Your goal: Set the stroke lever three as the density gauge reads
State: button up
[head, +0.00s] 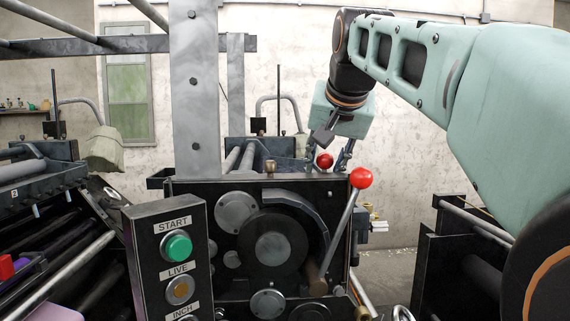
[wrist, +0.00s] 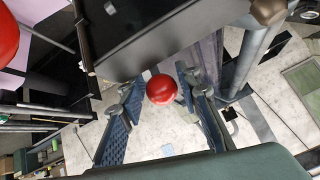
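A red ball knob (head: 325,160) shows between the fingers of my gripper (head: 328,158), behind the top of the press's dark end plate. In the wrist view this red knob (wrist: 161,89) sits between the two blue-grey fingers, with a gap on each side. My gripper is open; I cannot tell whether the knob is fully at fingertip depth. A nearer lever (head: 341,228) with a red knob (head: 361,178) leans up to the right on the plate's front. Part of a red knob (wrist: 6,36) also shows in the wrist view. I can make out no density gauge or lever number.
A control box (head: 172,262) with START, LIVE and INCH labels stands in front at left. An upright grey beam (head: 194,90) rises behind it. Dark machine frames flank both sides. A dark box-like part (wrist: 140,35) lies close above the fingers in the wrist view.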

jog(key=shift+o, duration=1)
jog(key=shift+r, duration=0.1)
jog(key=shift+r, duration=4.85)
jog(key=shift+d, duration=0.1)
